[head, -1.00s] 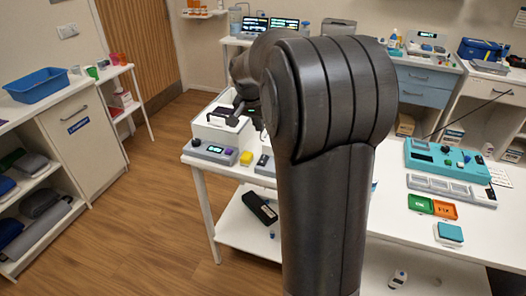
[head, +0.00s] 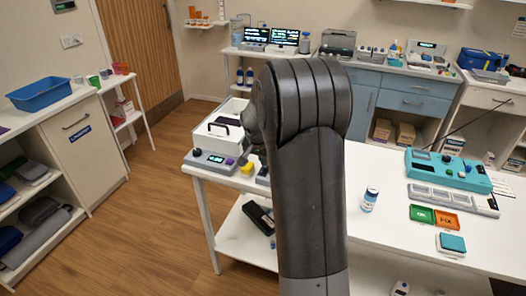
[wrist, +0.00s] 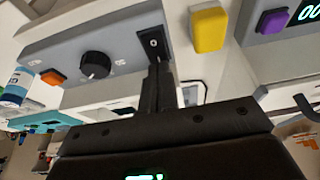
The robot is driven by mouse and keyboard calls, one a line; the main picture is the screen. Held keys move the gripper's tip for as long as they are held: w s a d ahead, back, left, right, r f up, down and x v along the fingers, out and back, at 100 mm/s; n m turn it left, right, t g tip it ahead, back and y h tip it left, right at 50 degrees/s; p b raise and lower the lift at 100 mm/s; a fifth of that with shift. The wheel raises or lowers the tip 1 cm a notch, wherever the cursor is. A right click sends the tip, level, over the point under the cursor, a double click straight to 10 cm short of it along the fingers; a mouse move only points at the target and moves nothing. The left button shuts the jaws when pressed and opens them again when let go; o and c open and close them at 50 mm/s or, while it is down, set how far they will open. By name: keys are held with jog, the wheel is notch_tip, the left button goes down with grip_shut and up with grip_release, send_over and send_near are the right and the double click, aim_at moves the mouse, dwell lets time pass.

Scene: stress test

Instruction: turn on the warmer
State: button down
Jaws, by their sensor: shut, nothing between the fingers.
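In the wrist view a grey control panel (wrist: 112,48) carries a black rocker switch (wrist: 152,42) marked 0, a black knob (wrist: 95,65) and an orange button (wrist: 52,77). My gripper (wrist: 159,68) is shut and empty, its fingertips at the lower edge of the switch; I cannot tell whether they touch it. In the head view my arm hides most of this panel and the gripper. Another grey panel (head: 207,162), with a knob, lit display and purple button (wrist: 272,21), stands left of it. No label tells which unit is the warmer.
A yellow block (wrist: 208,29) sits between the two panels, close beside the switch. A white open-topped box (head: 218,122) stands behind.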

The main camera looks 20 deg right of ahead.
jog(key=shift+f, duration=0.5)
jog(key=shift+w+d+f+g, duration=0.1)
jog(key=shift+d+f+g, duration=0.1)
jog(key=shift+g, duration=0.1)
jog(key=shift+a, duration=0.2)
jog(key=shift+s+a, duration=0.5)
jog(key=shift+s, duration=0.15)
jog(key=shift+r, duration=0.4)
jog(key=v, duration=1.3)
jog(key=shift+d+r, duration=0.15)
